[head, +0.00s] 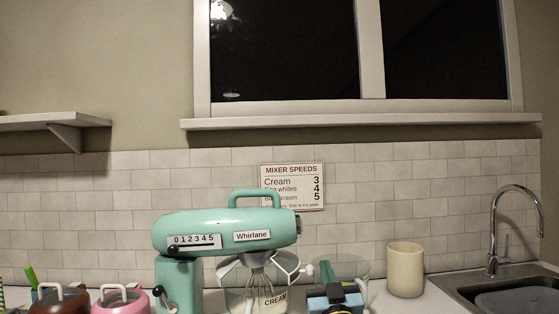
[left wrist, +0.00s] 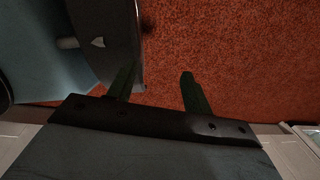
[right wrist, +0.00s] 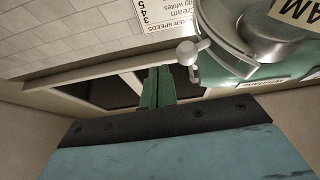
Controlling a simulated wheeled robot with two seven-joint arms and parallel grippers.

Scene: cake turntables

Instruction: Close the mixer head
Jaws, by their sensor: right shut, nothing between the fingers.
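The mint-green mixer (head: 225,233) stands on the counter in the head view. Its head looks about level, with the whisk (head: 262,265) hanging into the clear bowl (head: 243,300) labelled "CREAM". My right gripper (head: 328,270) is just right of the bowl, below the front end of the mixer head; its fingers are together and empty in the right wrist view (right wrist: 157,88). The bowl (right wrist: 262,30) and part of the mixer (right wrist: 235,75) show at upper right there. My left gripper (left wrist: 157,82) shows only in its wrist view, fingers apart and empty, over a reddish surface.
A beige canister (head: 405,270) stands right of my right gripper, before the sink (head: 495,290) and tap (head: 512,225). Pink (head: 121,299) and brown (head: 62,300) lidded pots stand left of the mixer. A speeds sign (head: 292,187) hangs on the tiled wall behind.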

